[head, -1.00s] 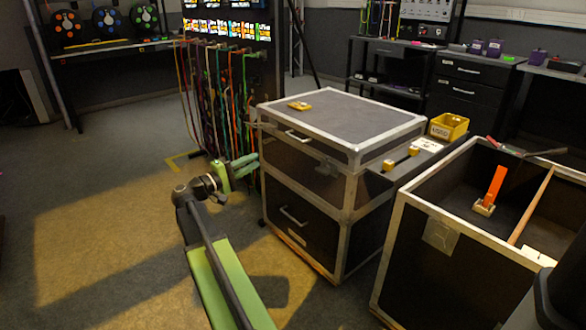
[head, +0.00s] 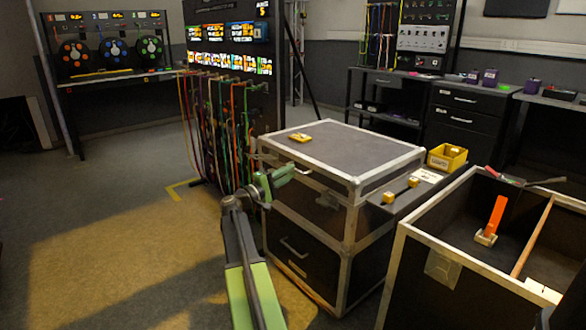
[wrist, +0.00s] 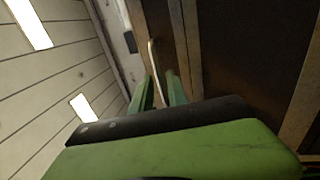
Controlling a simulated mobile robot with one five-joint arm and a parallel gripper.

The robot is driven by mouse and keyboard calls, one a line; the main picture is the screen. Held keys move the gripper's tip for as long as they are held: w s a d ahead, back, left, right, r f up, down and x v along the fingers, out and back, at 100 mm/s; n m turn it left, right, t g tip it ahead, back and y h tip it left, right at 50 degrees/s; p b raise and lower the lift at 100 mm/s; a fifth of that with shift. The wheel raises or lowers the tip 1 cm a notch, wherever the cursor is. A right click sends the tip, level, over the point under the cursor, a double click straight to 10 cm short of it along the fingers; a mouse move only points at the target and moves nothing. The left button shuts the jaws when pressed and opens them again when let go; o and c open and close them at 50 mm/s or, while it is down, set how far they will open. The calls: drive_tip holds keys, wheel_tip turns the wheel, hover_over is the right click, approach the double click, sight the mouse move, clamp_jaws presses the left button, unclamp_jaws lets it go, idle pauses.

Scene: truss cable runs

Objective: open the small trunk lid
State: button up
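The small trunk (head: 308,250) is a black case with metal edging, standing in the middle of the head view. Its lid (head: 370,150) looks shut, with a grey top. A pale lid handle (wrist: 153,62) shows in the wrist view, running between my two green fingers. My gripper (head: 288,174) is at the front of the lid in the head view, and it also shows in the wrist view (wrist: 160,82). The fingers are apart, one on each side of the handle. I cannot tell whether they touch it. The gripper covers part of the handle in the head view.
A yellow object (head: 300,138) lies on the lid. A lower drawer handle (head: 293,248) is on the trunk's front. An open black crate (head: 440,245) stands close on the right. Coloured cables (head: 222,130) hang behind left. The floor at left is clear.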

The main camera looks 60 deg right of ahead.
drive_tip(key=shift+x, duration=1.4)
clamp_jaws()
